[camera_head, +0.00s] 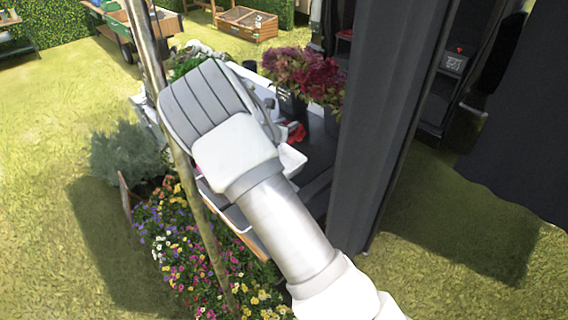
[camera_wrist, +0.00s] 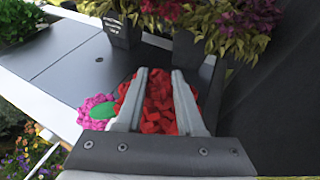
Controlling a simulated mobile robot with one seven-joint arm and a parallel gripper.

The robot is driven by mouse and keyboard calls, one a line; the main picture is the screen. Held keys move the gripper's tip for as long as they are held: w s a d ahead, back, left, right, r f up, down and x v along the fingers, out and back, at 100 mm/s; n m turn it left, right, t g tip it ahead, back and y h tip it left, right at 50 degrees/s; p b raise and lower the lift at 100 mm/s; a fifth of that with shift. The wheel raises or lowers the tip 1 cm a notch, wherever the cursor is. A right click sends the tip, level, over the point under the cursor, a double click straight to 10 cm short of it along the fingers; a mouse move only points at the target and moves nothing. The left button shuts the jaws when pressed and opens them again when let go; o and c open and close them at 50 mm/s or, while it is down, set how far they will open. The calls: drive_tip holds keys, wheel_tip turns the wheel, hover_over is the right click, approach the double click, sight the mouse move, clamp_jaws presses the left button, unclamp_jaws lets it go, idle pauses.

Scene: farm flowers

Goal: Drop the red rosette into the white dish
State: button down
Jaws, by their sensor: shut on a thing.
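The red rosette (camera_wrist: 158,103) shows in the wrist view between the two grey fingers of my gripper (camera_wrist: 161,74). The fingers are shut on it, and red petals show between and just outside them. In the head view a small patch of red (camera_head: 294,131) shows beside my arm, over the dark tabletop; my wrist and forearm hide most of the gripper. I cannot make out the white dish for certain in either view.
A pink rosette with a green middle (camera_wrist: 96,112) lies left of my gripper. Dark pots with red and purple flowers (camera_head: 305,72) stand on the table's far side. A dark post (camera_head: 385,120) rises right of my arm. Bedding flowers (camera_head: 185,240) grow in front.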

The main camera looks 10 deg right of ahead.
wheel_tip(320, 180, down, 6)
drive_tip(key=b, duration=0.3)
drive_tip(key=shift+r, duration=0.25)
drive_tip(key=shift+c, duration=2.2)
unclamp_jaws()
drive_tip(key=shift+s+a, duration=0.1)
drive_tip(key=v, duration=1.7)
drive_tip(key=shift+s+r, duration=0.15)
